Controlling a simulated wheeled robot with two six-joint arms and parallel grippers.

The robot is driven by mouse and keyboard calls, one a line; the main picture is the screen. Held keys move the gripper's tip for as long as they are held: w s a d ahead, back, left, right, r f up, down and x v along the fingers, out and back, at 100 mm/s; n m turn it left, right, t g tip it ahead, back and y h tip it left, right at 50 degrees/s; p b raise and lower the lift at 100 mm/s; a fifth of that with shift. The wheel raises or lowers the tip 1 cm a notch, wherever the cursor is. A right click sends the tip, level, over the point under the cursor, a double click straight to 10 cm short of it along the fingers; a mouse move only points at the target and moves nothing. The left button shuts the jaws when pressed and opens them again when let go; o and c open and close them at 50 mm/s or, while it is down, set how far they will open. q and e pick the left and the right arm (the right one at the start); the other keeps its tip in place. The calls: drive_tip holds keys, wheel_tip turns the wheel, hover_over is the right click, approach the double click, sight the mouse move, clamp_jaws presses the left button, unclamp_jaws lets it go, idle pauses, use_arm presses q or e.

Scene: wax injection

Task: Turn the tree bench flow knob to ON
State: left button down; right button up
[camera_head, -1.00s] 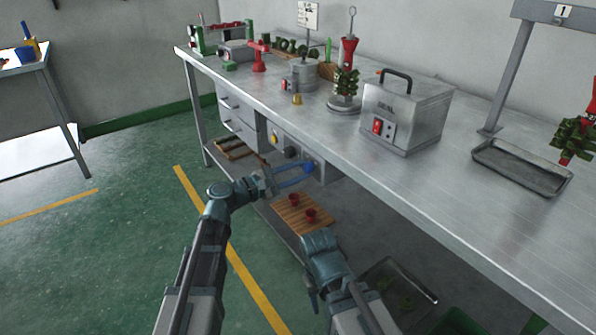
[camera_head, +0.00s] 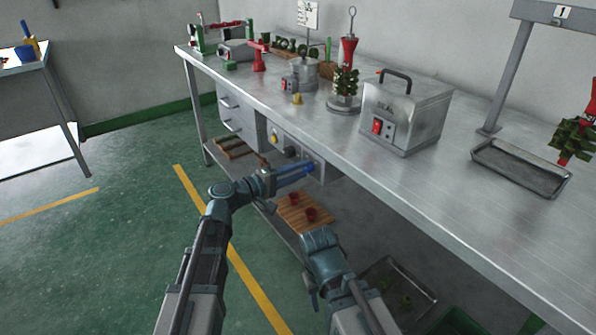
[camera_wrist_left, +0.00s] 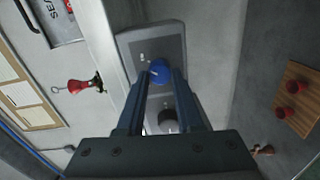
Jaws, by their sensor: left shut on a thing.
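The blue flow knob (camera_head: 311,166) is on the grey control panel (camera_head: 318,178) under the bench top. In the left wrist view the knob (camera_wrist_left: 160,70) sits between my fingertips, with a pale mark on its face. My left gripper (camera_head: 306,169) is shut on the knob; its fingers (camera_wrist_left: 160,84) touch it from both sides. The panel's labels are too small to read. My right arm ends at the lower middle in the head view; its gripper (camera_head: 318,240) does not show clearly enough to tell its fingers.
A dark knob (camera_head: 290,152) and a yellow button (camera_head: 274,139) share the panel. A wooden board (camera_head: 290,222) with red cups lies on the shelf below. A metal box (camera_head: 405,112) with a handle stands on the bench. The floor on the left is clear.

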use_arm(q)
drive_tip(key=shift+s+m, duration=0.1)
drive_tip(key=shift+m, duration=0.5)
drive_tip(key=c, duration=0.6)
unclamp_jaws()
drive_tip(key=shift+o, duration=0.2)
drive_tip(key=v, duration=1.3)
drive_tip(key=shift+s+a+p, duration=0.2)
drive_tip(key=shift+a+p, duration=0.1)
drive_tip(key=shift+a, duration=0.05)
drive_tip(key=shift+f, duration=0.15)
